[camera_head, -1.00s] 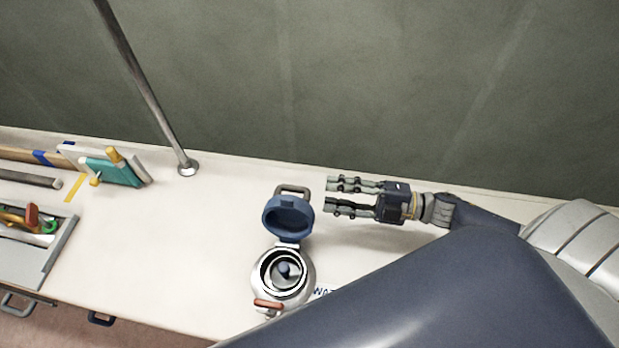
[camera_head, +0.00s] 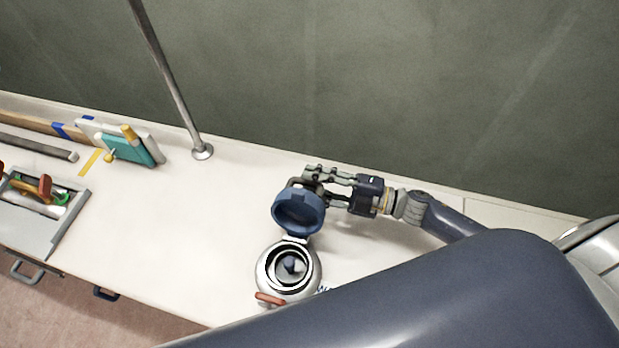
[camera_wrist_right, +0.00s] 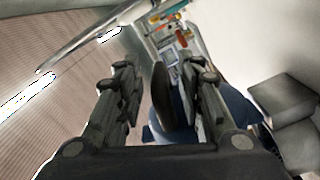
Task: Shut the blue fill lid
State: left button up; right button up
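The blue fill lid (camera_head: 298,211) stands open on its hinge at the far side of the round metal filler (camera_head: 288,271), whose mouth is uncovered. A grey loop handle (camera_head: 294,184) shows at the lid's top edge. My right gripper (camera_head: 310,184) is at the lid's upper right, its fingers behind and beside the handle and lid. In the right wrist view the fingers (camera_wrist_right: 162,95) are spread, with a dark rounded edge of the lid (camera_wrist_right: 165,95) between them, nearer the right finger. Whether they touch it I cannot tell. My left gripper is not in view.
A grey tool tray (camera_head: 50,235) and a teal block (camera_head: 127,150) lie at the left of the white counter (camera_head: 190,240). A metal pole (camera_head: 175,90) rises from the counter behind. My arm hides the front right. A red-orange tab (camera_head: 269,299) sits on the filler's front.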

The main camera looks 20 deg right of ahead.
jog(key=shift+w+a, duration=0.3)
jog(key=shift+a, duration=0.2)
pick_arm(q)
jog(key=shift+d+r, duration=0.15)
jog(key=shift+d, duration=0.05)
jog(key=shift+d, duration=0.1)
pick_arm(e)
grip_shut()
jog(key=shift+r, duration=0.15)
